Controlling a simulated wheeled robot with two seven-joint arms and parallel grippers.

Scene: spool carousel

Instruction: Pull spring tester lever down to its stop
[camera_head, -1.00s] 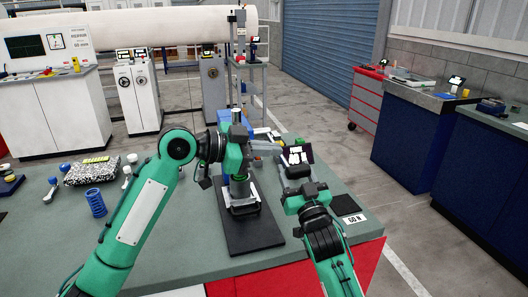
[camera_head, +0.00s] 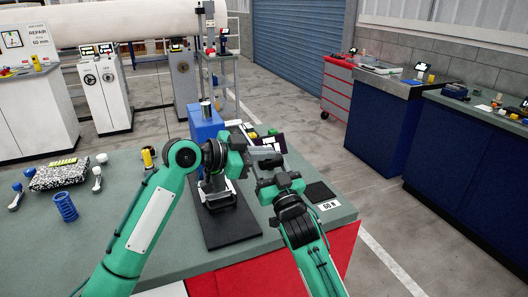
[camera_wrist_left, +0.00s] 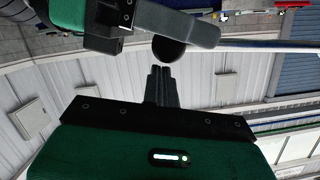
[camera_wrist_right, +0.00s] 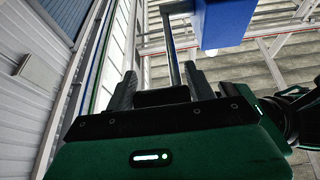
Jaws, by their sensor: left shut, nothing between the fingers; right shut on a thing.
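The spring tester stands near the table's front right, with a blue column (camera_head: 203,121) and a black base plate (camera_head: 229,226). Its lever is hidden behind my grippers in the head view. In the right wrist view a thin grey lever rod (camera_wrist_right: 171,48) runs up from between my right fingers toward the blue housing (camera_wrist_right: 222,22). My right gripper (camera_head: 268,164) is shut on the lever. My left gripper (camera_head: 262,151) is shut and empty beside it. In the left wrist view a round black knob (camera_wrist_left: 169,48) sits just beyond the shut left fingertips (camera_wrist_left: 161,70), close to the right gripper.
A blue coil spring (camera_head: 66,207) and a speckled block (camera_head: 58,175) are on the table's left. A dark square pad (camera_head: 319,191) with a label lies at the right edge. The table's front middle has bare surface.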

